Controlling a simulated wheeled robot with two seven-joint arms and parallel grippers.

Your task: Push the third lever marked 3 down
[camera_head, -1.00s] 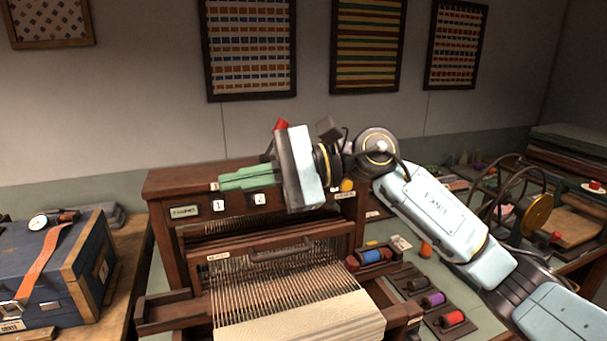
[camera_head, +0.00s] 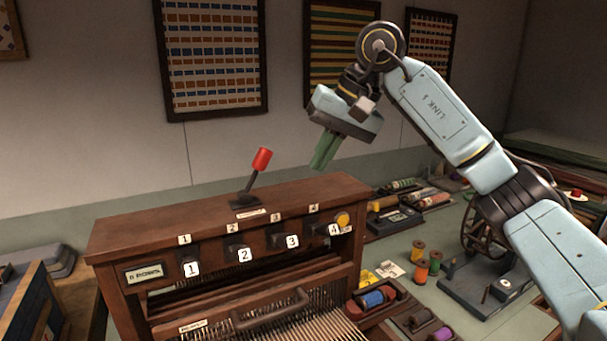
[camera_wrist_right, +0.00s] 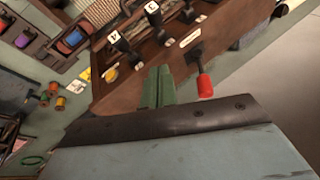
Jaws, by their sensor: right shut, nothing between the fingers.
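The third lever (camera_head: 292,241) is dark with a white tag marked 3. It sits on the front of the wooden loom's top beam (camera_head: 130,232), between lever 2 (camera_head: 245,255) and lever 4 (camera_head: 334,230). Lever 1 (camera_head: 192,268) is at the left end. All four tags line up along the beam. In the right wrist view lever 3 (camera_wrist_right: 152,8) is at the top edge, with lever 4 (camera_wrist_right: 114,38) beside it. My right gripper (camera_head: 322,158) has green fingers, shut and empty, pointing down above the beam's right part, apart from the levers. My left gripper is out of view.
A red-handled lever (camera_head: 262,160) stands up from the beam top, left of my gripper; it is near the fingers in the wrist view (camera_wrist_right: 205,87). A yellow knob (camera_head: 342,219) is beside lever 4. Thread spools (camera_head: 372,299) lie right of the loom.

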